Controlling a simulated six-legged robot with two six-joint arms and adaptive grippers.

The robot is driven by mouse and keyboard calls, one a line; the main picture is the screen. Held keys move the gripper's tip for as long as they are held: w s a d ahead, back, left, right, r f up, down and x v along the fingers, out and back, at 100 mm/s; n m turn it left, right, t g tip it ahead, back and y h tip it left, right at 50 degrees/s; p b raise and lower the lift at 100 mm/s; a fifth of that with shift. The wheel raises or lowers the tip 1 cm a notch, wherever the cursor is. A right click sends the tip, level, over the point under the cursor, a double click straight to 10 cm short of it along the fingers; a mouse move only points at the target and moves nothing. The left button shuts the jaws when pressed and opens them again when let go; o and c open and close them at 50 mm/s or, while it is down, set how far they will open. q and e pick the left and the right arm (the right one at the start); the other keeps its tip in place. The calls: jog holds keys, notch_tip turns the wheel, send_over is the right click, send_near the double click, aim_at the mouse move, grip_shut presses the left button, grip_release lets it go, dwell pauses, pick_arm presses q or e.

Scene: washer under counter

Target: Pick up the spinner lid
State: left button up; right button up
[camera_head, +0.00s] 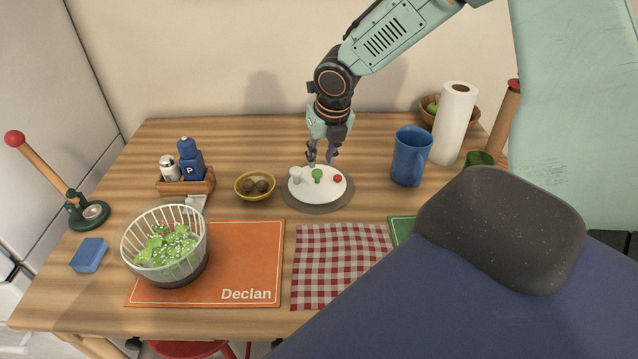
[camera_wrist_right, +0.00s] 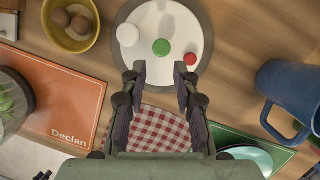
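The spinner lid (camera_head: 330,191) is a white disc lying flat on a round grey mat (camera_head: 318,208) near the back middle of the table. It bears a white knob, a green knob (camera_head: 317,175) and a small red button. In the right wrist view the lid (camera_wrist_right: 153,18) is at the top. My right gripper (camera_head: 322,162) is above the lid, pointing down. Its two fingers (camera_wrist_right: 160,82) are apart with nothing between them, near the green knob but not closed on it. The clear spinner bowl (camera_head: 196,235) with salad leaves stands at the left. My left gripper is not in view.
A yellow bowl (camera_head: 242,194) is left of the lid and a blue mug (camera_head: 410,158) right of it. A paper roll (camera_head: 455,125) stands behind the mug. A checked cloth (camera_head: 340,262) and an orange mat (camera_head: 250,260) lie in front.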

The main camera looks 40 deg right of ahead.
aim_at(317, 171)
jog(key=shift+w+d+f+n+b, duration=0.3)
jog(key=shift+w+f, duration=0.15)
jog(key=shift+w, duration=0.25)
jog(key=shift+s+f+b, duration=0.15)
jog(key=shift+f+b, duration=0.2)
jog(key=shift+f, duration=0.3)
jog(key=b+x, duration=0.2)
jog(key=x, duration=0.3)
jog(key=shift+f, duration=0.1)
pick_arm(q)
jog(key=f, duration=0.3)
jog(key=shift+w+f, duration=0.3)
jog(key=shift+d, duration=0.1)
pick_arm(e)
jog(key=shift+d, duration=0.1)
jog(key=c, duration=0.4)
grip_shut()
